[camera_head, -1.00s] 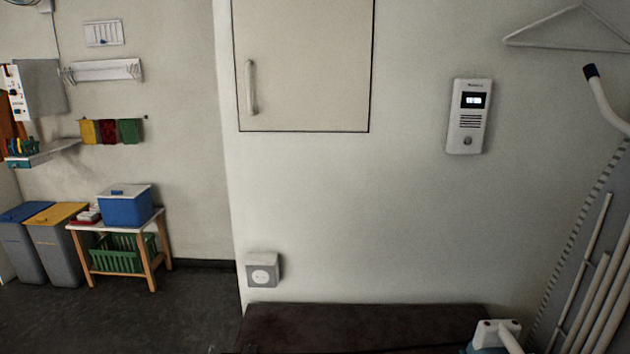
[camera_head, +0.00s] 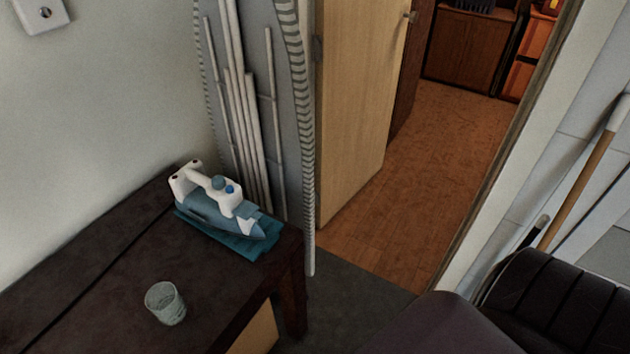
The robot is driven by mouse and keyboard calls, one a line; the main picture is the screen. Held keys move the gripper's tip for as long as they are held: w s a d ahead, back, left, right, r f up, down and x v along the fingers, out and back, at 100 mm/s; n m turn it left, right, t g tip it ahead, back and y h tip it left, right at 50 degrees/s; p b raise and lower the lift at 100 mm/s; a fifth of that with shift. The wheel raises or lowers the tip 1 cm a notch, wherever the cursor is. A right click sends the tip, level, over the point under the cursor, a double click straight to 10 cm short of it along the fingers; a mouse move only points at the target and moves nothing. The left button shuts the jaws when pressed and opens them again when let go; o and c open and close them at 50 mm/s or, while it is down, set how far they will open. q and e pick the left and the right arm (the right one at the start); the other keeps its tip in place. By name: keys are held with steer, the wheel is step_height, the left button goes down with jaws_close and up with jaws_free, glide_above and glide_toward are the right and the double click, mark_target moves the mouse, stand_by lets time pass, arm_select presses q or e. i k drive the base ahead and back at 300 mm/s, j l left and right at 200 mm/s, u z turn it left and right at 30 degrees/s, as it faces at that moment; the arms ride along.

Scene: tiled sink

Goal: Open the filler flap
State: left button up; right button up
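A steam iron (camera_head: 220,203) with a white handle and a grey-blue body lies on a teal mat (camera_head: 250,247) at the far right corner of a dark table (camera_head: 95,270). Its white heel end points to the upper left and its tip to the lower right. Small blue parts show near the front of the handle. The filler flap is too small to make out, and I cannot tell whether it is open or shut. Neither of my grippers is in view.
A clear glass (camera_head: 166,303) stands near the table's front edge. A folded ironing board (camera_head: 270,120) leans behind the iron. A wooden door (camera_head: 362,95) stands open beside a doorway. Dark padded furniture (camera_head: 560,305) fills the lower right. The table's left part is bare.

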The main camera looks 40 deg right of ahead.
mark_target(246, 210)
steer(key=z, duration=0.7)
